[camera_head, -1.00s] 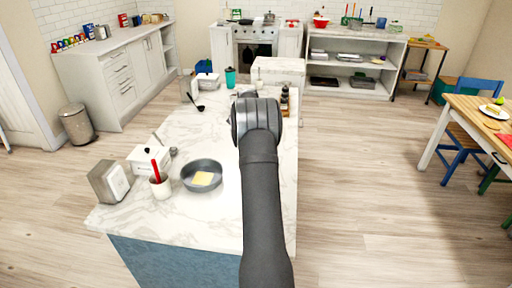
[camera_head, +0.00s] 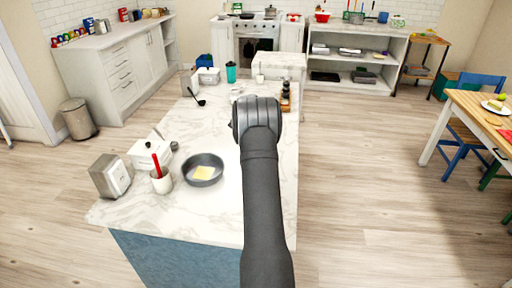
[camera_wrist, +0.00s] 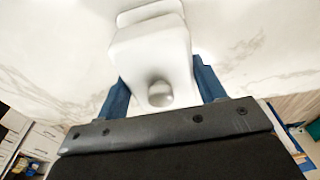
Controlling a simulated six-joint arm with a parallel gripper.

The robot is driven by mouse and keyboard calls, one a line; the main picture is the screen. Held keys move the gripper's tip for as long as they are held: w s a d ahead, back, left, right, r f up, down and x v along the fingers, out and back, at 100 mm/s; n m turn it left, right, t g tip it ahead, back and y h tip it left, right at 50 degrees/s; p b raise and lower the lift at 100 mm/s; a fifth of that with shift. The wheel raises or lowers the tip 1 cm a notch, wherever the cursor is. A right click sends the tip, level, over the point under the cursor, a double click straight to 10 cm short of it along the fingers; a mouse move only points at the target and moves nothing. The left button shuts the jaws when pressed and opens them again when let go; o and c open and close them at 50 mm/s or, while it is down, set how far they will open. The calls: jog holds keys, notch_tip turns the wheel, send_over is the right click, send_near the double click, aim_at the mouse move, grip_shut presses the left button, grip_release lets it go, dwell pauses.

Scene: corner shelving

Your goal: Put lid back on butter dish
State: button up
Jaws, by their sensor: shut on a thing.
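My gripper (camera_wrist: 160,80) shows in the wrist view, its two blue fingers on either side of a white block-like lid (camera_wrist: 152,48) with a round knob (camera_wrist: 160,93). It is shut on this lid. A white rim (camera_wrist: 150,12) shows beyond the lid at the top of the picture; I cannot tell if it is part of the lid or the butter dish. In the head view my dark wrist (camera_head: 257,118) is over the right side of the marble counter (camera_head: 225,222) and hides the fingers and lid. I cannot make out the dish base there.
A grey pan (camera_head: 203,180) with a yellow slice, a white lettered box (camera_head: 150,155), a cup with a red utensil (camera_head: 161,182) and a metal box (camera_head: 110,180) stand on the near counter. Dark bottles (camera_head: 285,98) stand just beyond my wrist. A teal cup (camera_head: 231,72) is farther back.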

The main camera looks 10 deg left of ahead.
jog(key=shift+f, duration=1.35)
jog(key=o, duration=1.3)
jog(key=shift+r, duration=0.1)
jog(key=shift+r, duration=3.4)
grip_shut()
